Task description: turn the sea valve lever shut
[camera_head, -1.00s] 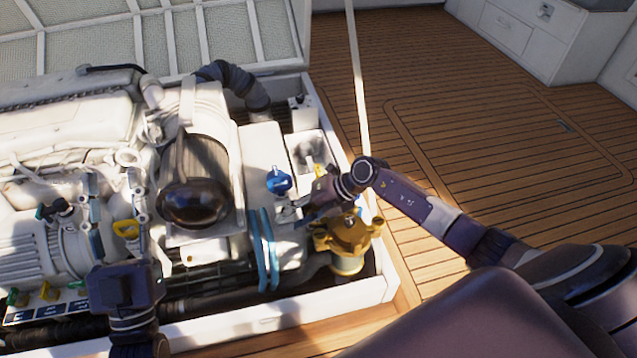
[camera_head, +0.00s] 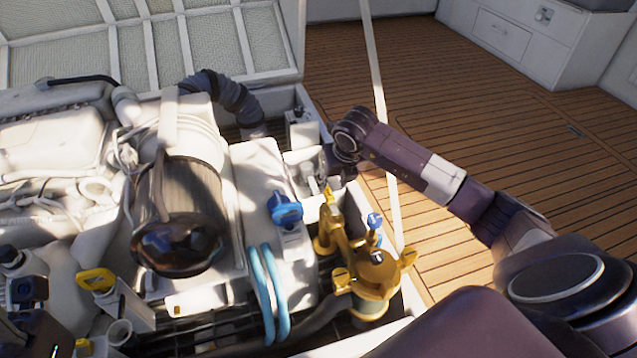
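A gold-coloured brass valve and strainer assembly (camera_head: 377,272) stands in the right front corner of the hatch. A small blue lever (camera_head: 374,222) sticks up from it, and a small yellow handle (camera_head: 328,196) stands at its back left. I cannot tell for sure which one is the sea valve lever. My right gripper (camera_head: 322,168) is behind the brass parts, over the white box, apart from the blue lever. Its fingers are small and unclear. My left arm is a dark shape at the lower left edge, mostly cut off; its fingertips are not clear.
A blue-handled fitting (camera_head: 286,209) sits on the white tank (camera_head: 262,175), left of the brass parts. Light-blue hoses (camera_head: 268,292) run down in front. The white engine (camera_head: 50,140) fills the left. Wooden deck (camera_head: 480,110) lies open to the right.

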